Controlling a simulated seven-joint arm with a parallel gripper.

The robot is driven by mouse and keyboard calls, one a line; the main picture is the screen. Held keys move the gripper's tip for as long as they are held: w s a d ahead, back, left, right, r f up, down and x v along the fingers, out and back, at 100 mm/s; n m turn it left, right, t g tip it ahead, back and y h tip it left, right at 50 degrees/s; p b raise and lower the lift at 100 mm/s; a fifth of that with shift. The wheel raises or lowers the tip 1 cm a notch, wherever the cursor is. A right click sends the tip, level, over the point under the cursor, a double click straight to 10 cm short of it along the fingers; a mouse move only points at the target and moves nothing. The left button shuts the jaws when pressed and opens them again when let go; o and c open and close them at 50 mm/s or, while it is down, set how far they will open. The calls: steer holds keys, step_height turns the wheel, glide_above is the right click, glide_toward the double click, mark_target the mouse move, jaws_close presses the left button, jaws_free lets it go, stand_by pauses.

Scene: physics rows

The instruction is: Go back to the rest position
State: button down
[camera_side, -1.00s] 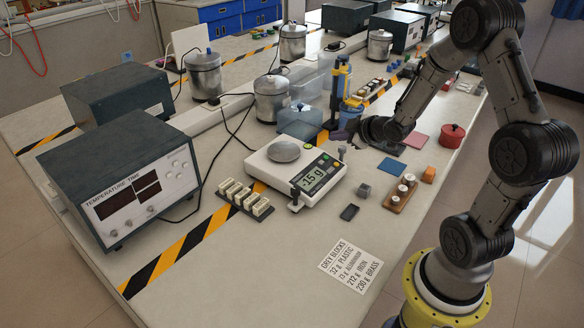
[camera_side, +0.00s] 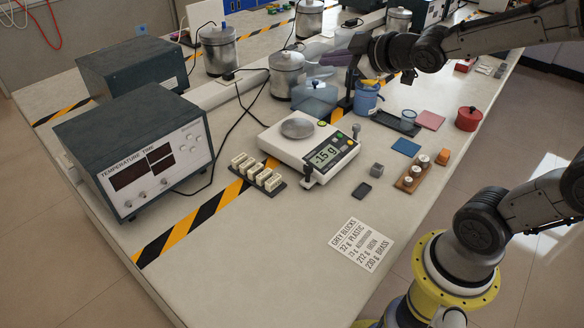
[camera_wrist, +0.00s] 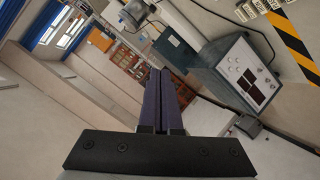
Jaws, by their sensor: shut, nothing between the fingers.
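My gripper (camera_side: 325,58) is shut and empty. My arm reaches in from the upper right, well above the bench top.
The white scale (camera_side: 308,155) stands mid-bench with a grey round piece (camera_side: 297,128) on top. A small grey block (camera_side: 376,170), a wooden holder with weights (camera_side: 413,178) and a red pot (camera_side: 468,118) stand to its right. The temperature box (camera_side: 135,150) fills the left.

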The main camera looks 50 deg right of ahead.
steer(key=s+a+m+g, duration=0.25)
steer(key=s+a, duration=0.25)
steer(key=s, duration=0.6)
steer(key=s+a+f+m+g+y, duration=0.2)
steer(key=s+f+g, duration=0.3)
steer(key=s, duration=0.6)
steer(key=shift+a+f+m, duration=0.15)
steer(key=shift+f+m, duration=0.6)
